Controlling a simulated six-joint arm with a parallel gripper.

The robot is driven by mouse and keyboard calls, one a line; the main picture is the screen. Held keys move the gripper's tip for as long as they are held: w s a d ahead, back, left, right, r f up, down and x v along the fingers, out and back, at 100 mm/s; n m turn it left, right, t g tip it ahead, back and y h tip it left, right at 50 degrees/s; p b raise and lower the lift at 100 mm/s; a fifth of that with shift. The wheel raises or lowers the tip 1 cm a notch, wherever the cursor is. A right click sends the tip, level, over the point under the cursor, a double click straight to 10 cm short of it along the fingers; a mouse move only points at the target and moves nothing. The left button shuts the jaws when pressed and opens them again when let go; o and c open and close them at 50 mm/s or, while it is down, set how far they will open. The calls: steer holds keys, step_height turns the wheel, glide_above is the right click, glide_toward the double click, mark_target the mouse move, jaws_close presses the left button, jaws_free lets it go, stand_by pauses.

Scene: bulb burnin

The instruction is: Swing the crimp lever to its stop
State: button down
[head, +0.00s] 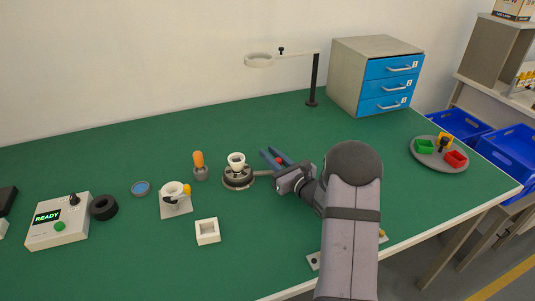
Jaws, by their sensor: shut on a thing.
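A dark round crimp fixture (239,181) sits near the middle of the green table, with a white cup-shaped part (236,161) upright on top. The crimp lever (262,173) is a pale thin bar reaching right from the fixture. A small red knob (279,161) shows between the blue fingers of my gripper (276,157). My gripper is right of the fixture and shut on this knob, which appears to be the lever's end. The gripper body hides the join between bar and knob.
Left of the fixture stand an orange-handled tool (199,165), a white stand (176,200), a white square block (207,232) and a control box (60,222) showing READY. A ring on a post (314,80), a drawer cabinet (345,75) and a round tray (423,158) stand further right.

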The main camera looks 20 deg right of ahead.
steer(key=shift+s+m+t+h+b, duration=0.15)
steer(key=shift+s+m+h+b, duration=0.45)
steer(key=shift+h, duration=0.5)
steer(key=shift+s+m+t+h+b, duration=0.15)
steer(key=shift+s+m+h+b, duration=0.1)
steer(key=shift+s+m+h, duration=0.7)
steer(key=shift+w, duration=0.2)
steer(key=c, duration=1.6)
jaws_free()
steer(key=shift+r, duration=0.15)
step_height(320, 180, up, 10)
steer(key=shift+f, duration=0.1)
